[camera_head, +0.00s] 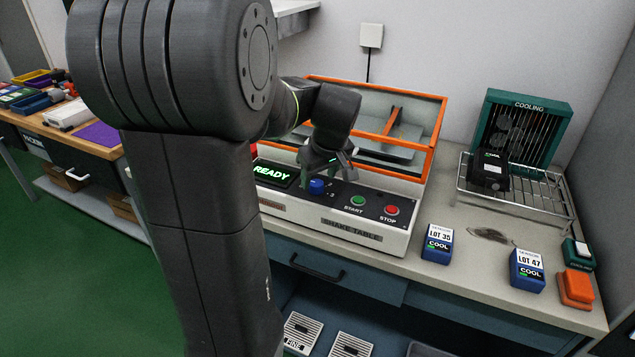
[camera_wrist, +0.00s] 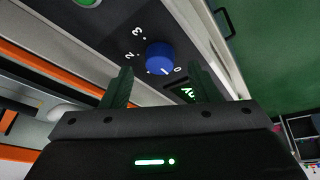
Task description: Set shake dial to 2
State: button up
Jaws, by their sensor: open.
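The blue shake dial (camera_head: 316,186) is on the sloped front panel of the shake table (camera_head: 365,231), left of the green START button (camera_head: 358,201). In the wrist view the dial (camera_wrist: 159,55) is seen from above, with printed numbers 0, 2 and 3 around it. A white mark shows at its lower edge, near the 0 side; its exact setting is hard to read. My gripper (camera_wrist: 161,69) is open, its two dark fingers on either side of the dial's near side. I cannot tell whether they touch it. In the head view my gripper (camera_head: 326,168) is just above the dial.
A lit READY display (camera_head: 270,173) is left of the dial, and a red STOP button (camera_head: 391,210) is to the right. Blue LOT 35 (camera_head: 437,244) and LOT 47 (camera_head: 527,270) boxes stand on the bench. A cooling rack (camera_head: 515,195) is at the back right.

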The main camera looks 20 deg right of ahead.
aim_at(316, 187)
jog(key=shift+x, duration=1.45)
jog(key=shift+c, duration=0.4)
jog(key=c, duration=0.9)
